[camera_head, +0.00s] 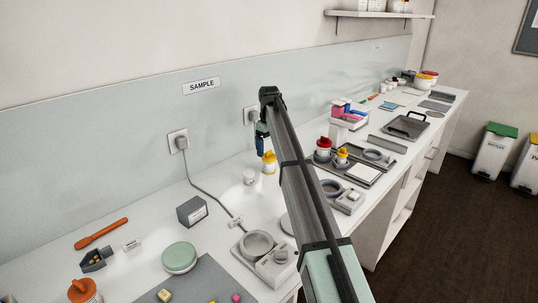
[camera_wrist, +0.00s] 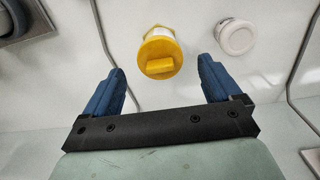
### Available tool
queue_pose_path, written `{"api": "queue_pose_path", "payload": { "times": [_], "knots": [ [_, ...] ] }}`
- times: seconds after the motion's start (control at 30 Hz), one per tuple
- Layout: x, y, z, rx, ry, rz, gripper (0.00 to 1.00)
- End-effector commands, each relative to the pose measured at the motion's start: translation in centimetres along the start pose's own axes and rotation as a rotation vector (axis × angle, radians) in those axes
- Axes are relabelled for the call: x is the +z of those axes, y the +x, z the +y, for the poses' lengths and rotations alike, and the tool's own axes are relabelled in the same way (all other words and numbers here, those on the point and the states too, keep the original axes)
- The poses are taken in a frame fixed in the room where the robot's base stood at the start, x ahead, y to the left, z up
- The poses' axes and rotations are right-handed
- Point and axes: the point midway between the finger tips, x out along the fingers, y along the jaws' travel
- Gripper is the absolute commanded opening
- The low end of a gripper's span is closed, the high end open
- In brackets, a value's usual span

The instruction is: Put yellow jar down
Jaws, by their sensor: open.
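The yellow jar (camera_head: 268,162) stands upright on the white counter near the back wall panel. It has a yellow lid and a pale body. In the wrist view the yellow jar (camera_wrist: 161,53) shows from above, just beyond and between the fingertips. My gripper (camera_wrist: 162,80) is open, with a blue finger on each side and a visible gap between each finger and the jar. In the head view my gripper (camera_head: 263,142) is at the far end of my arm, close to the jar; the arm hides part of the counter there.
A small white round container (camera_wrist: 236,37) stands beside the jar. A grey box (camera_head: 192,211), a green-lidded round dish (camera_head: 180,258) and a grey ring device (camera_head: 257,245) are nearer. A tray (camera_head: 370,168) holding jars lies right of my arm. A cable (camera_head: 205,192) runs over the counter.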

Motion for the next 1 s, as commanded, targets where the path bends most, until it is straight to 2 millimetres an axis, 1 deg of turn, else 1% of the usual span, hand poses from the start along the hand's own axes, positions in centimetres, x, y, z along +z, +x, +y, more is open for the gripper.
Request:
{"api": "queue_pose_path", "payload": {
  "times": [0.03, 0.2, 0.3, 0.4, 0.6, 1.0],
  "knots": [
    [-0.1, -1.1, 0.1, 0.001, 0.000, 0.002, 0.91],
    [-0.1, -4.2, 0.1, 0.001, 0.000, 0.002, 0.91],
    [-0.1, -5.6, 0.1, 0.001, 0.000, 0.001, 0.91],
    [-0.1, -6.7, 0.1, 0.000, 0.000, 0.001, 0.91],
    [0.0, -7.7, 0.0, 0.000, 0.000, 0.000, 0.91],
    [0.0, -7.8, 0.0, 0.000, 0.000, 0.000, 0.91]
  ]
}}
